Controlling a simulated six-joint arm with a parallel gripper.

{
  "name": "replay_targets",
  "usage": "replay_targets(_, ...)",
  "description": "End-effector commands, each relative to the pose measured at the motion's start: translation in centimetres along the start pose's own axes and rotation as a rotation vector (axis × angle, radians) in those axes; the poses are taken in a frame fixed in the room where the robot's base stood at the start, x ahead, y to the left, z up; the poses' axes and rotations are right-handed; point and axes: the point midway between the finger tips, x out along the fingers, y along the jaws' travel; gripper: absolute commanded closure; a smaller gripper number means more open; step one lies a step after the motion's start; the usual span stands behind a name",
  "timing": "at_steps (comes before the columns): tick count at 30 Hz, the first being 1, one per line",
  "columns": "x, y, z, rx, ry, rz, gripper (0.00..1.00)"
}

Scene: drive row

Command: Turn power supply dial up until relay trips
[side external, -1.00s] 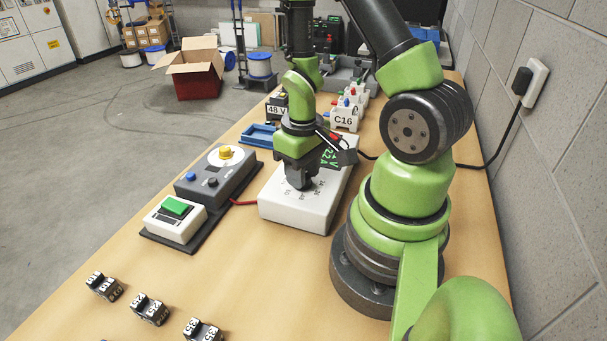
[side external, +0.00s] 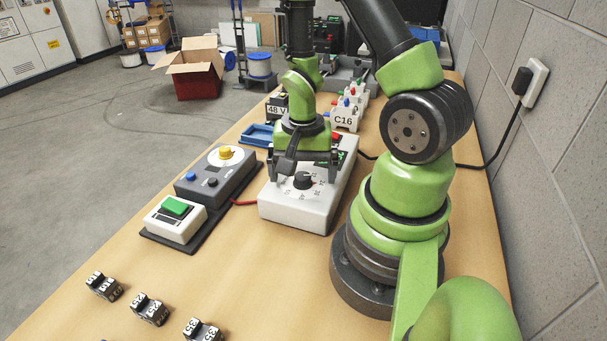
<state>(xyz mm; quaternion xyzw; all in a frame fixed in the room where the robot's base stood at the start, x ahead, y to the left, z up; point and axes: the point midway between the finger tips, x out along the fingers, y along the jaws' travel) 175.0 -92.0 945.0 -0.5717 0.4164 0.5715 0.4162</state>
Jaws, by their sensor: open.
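The power supply (side external: 292,211) is a white box on the bench with a black dial (side external: 303,180) on its top, ringed by a printed scale. Its green display is mostly hidden behind my gripper. My gripper (side external: 305,176) is open, with its fingers apart on either side above the dial; I cannot tell if either finger touches it. A white C16 unit (side external: 344,118) stands behind the supply. Which unit is the relay is not clear.
A white box with a green button (side external: 175,208) shares a dark base with the grey box. Several small black numbered blocks (side external: 149,309) lie in front. A blue tray (side external: 259,135) and a 48 V block (side external: 277,107) stand behind. The front bench is mostly clear.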

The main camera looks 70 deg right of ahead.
Motion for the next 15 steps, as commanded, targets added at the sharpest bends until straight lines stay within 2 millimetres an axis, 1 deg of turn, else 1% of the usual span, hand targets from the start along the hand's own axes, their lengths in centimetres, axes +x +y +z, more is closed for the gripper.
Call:
replay_targets(5,-0.6,-0.1,-0.1,-0.001,0.003,-0.003,0.00)
replay_targets(15,-3.5,-0.1,-0.1,-0.001,0.003,-0.003,0.00)
